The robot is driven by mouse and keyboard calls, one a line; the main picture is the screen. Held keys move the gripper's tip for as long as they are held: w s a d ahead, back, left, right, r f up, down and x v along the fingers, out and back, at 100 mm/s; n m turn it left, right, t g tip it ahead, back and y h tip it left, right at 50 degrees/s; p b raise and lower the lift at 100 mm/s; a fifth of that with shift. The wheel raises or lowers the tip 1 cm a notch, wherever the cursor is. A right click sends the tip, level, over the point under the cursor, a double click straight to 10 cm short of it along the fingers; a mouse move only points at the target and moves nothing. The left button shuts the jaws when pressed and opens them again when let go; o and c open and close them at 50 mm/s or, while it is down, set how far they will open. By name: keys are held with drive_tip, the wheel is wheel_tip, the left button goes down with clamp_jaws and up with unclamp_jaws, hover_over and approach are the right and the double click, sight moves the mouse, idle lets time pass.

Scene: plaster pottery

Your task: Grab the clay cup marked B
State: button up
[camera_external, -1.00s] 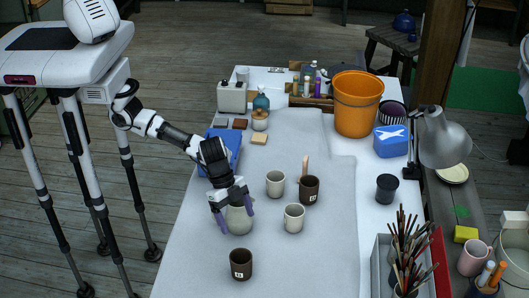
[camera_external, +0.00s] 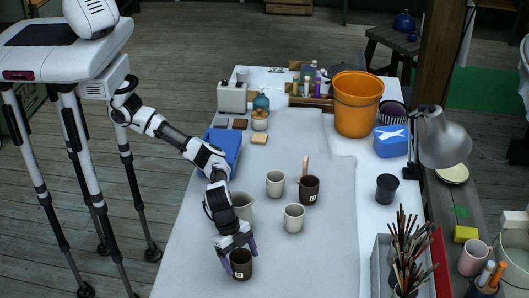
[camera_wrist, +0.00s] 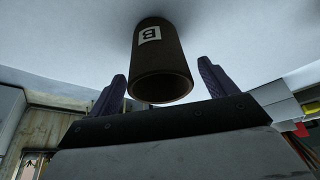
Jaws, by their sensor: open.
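The dark brown clay cup (camera_external: 240,268) stands upright at the front of the cloth-covered table. Its white label reads B in the wrist view, where the cup (camera_wrist: 162,65) appears upside down. My gripper (camera_external: 241,259) is low at this cup, its purple fingers open, one to each side of it. In the wrist view the cup lies in the gap between the two fingers (camera_wrist: 163,68), with space seen on both sides. A second dark cup (camera_external: 309,192) with a white label stands farther back with a wooden stick in it; its letter is too small to read surely.
A pale pitcher (camera_external: 243,205) stands just behind my gripper, partly hidden by my arm. Two pale cups (camera_external: 275,184) (camera_external: 294,218) stand right of it. A box of brushes (camera_external: 386,246) is at the front right. The cloth right of the B cup is clear.

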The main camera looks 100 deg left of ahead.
drive_tip(key=shift+x, duration=1.1)
drive_tip(key=c, duration=1.2)
